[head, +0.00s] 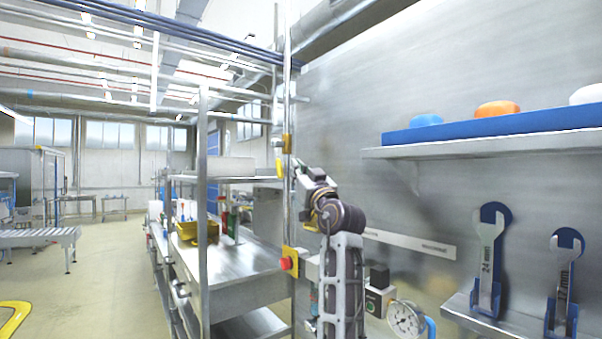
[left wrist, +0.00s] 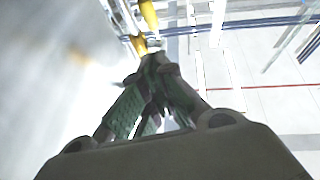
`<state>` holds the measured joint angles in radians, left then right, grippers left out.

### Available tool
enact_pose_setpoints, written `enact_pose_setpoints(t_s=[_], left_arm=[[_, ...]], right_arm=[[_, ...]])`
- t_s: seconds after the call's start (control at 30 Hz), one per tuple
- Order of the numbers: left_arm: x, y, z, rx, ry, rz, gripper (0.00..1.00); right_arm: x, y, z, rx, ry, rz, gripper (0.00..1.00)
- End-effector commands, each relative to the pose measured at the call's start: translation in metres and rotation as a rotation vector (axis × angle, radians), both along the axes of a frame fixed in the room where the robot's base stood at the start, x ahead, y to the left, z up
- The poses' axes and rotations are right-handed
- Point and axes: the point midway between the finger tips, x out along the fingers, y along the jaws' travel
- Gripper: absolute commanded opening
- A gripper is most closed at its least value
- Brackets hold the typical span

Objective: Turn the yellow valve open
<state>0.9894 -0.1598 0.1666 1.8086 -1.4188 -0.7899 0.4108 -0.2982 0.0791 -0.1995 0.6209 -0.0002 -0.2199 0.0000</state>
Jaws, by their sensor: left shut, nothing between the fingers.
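A yellow valve handle (head: 279,167) hangs beside a thin upright pipe near the middle of the head view, with a yellow-orange fitting (head: 287,143) just above it. My left gripper (head: 298,166) is raised next to the pipe, just right of the handle; I cannot tell if they touch. In the left wrist view the closed fingertips (left wrist: 156,63) point towards a yellow handle part (left wrist: 139,44), with another yellow part (left wrist: 149,14) beyond it. The fingers are shut and hold nothing. My right gripper is not in view.
A metal wall shelf (head: 480,149) and hanging wrenches (head: 489,262) are at right. A steel workbench (head: 235,272) stands left; the floor further left is open.

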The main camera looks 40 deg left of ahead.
Motion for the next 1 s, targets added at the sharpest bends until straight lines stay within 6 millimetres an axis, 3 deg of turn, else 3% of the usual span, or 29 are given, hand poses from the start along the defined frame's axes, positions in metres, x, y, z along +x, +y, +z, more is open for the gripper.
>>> enact_pose_setpoints(t_s=[0.17,0.47,0.7,1.0], left_arm=[[0.009,0.019,0.013,0.001,0.0,0.001,0.0],[0.022,0.048,0.029,0.0,0.0,0.001,0.0],[0.035,0.07,0.018,0.0,0.003,0.001,0.0],[0.04,0.08,0.014,0.0,0.001,0.0,0.0]], right_arm=[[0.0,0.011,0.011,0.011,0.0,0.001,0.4],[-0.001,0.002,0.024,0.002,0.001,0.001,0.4],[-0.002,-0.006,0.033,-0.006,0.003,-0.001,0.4],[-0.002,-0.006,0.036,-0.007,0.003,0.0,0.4]])
